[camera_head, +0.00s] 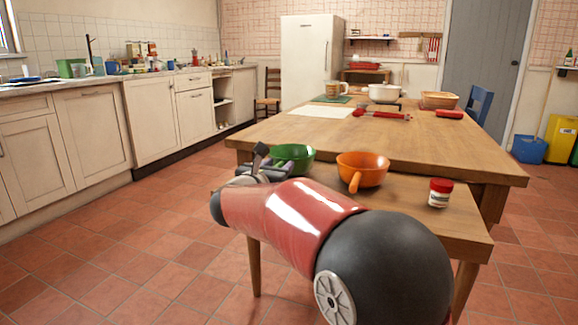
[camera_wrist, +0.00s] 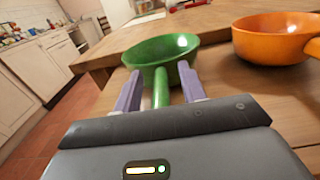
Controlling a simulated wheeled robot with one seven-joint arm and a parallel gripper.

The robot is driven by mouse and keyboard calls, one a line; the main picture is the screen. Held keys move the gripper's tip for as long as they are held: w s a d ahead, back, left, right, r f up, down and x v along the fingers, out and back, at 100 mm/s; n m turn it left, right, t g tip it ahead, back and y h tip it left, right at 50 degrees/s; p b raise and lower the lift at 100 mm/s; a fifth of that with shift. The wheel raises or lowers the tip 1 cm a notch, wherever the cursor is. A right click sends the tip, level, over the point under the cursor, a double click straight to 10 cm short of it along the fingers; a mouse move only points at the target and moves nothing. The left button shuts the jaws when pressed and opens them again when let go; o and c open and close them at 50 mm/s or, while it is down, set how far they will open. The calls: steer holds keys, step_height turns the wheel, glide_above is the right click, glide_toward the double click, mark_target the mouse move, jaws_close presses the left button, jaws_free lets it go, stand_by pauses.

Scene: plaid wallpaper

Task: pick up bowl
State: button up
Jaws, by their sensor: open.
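A green bowl (camera_head: 294,156) with a handle stands on the low table's left end. In the wrist view the green bowl (camera_wrist: 160,50) is straight ahead, and its handle points toward me between my fingers. My gripper (camera_wrist: 158,88) is open, one purple finger on each side of the handle. I cannot tell whether the fingers touch it. In the head view my gripper (camera_head: 268,164) is at the bowl's left, partly hidden by my red arm. An orange bowl (camera_head: 362,172) with a handle stands to the right, also in the wrist view (camera_wrist: 270,45). A white bowl (camera_head: 383,94) is farther back.
A jar with a red lid (camera_head: 440,192) stands on the low table (camera_head: 455,222) at right. The larger wooden table (camera_head: 440,150) rises directly behind the bowls. It holds red utensils (camera_head: 380,115), a mug (camera_head: 336,89) and a basket (camera_head: 438,100). Floor is clear at left.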

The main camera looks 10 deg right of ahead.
jaws_close()
steer(key=shift+r, duration=0.1)
stand_by(0.3)
